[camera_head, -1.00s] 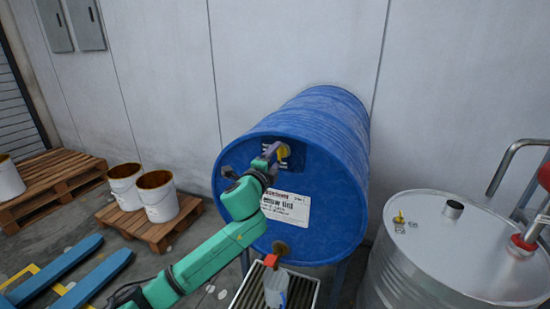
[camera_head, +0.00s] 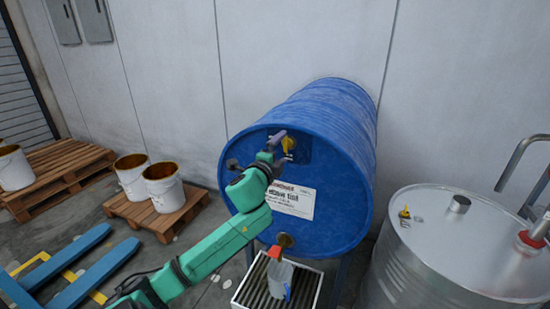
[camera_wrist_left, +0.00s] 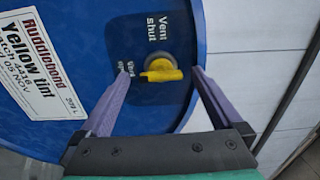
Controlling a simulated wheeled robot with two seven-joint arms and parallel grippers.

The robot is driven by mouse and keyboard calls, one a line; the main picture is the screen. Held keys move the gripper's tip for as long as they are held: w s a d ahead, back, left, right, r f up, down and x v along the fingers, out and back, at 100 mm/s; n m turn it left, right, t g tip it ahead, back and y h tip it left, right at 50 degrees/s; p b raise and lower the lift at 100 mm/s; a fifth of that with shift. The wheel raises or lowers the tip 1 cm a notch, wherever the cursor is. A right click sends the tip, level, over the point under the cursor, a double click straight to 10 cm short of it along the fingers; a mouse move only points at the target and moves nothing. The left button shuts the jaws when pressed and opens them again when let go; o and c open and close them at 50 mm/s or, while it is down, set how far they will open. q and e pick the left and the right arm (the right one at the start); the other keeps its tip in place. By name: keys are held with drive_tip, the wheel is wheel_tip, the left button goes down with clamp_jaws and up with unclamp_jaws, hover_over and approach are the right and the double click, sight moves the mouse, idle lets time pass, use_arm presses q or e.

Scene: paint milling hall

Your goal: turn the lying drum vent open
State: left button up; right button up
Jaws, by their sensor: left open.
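The blue drum (camera_head: 335,185) lies on its side with its round end facing me. Its yellow vent handle (camera_head: 288,143) is near the top of that end. My left gripper (camera_head: 284,147) is open at the vent. In the left wrist view the yellow handle (camera_wrist_left: 162,75) lies crosswise between the open fingertips (camera_wrist_left: 160,73), with a gap on both sides. A "Vent shut" label (camera_wrist_left: 157,27) is above the handle there. Another small label (camera_wrist_left: 125,78) is left of it, partly hidden by a finger. My right gripper is not in view.
A red-handled tap (camera_head: 276,253) is low on the drum, above a jug (camera_head: 280,277) on a slatted drip tray (camera_head: 245,291). A steel drum (camera_head: 440,245) stands close on the right. Pails (camera_head: 165,196) on pallets and a blue pallet jack (camera_head: 95,272) are left.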

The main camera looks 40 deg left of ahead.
use_arm(q)
drive_tip(key=v, duration=1.4)
drive_tip(key=shift+b, duration=0.35)
drive_tip(key=shift+s+d, duration=0.1)
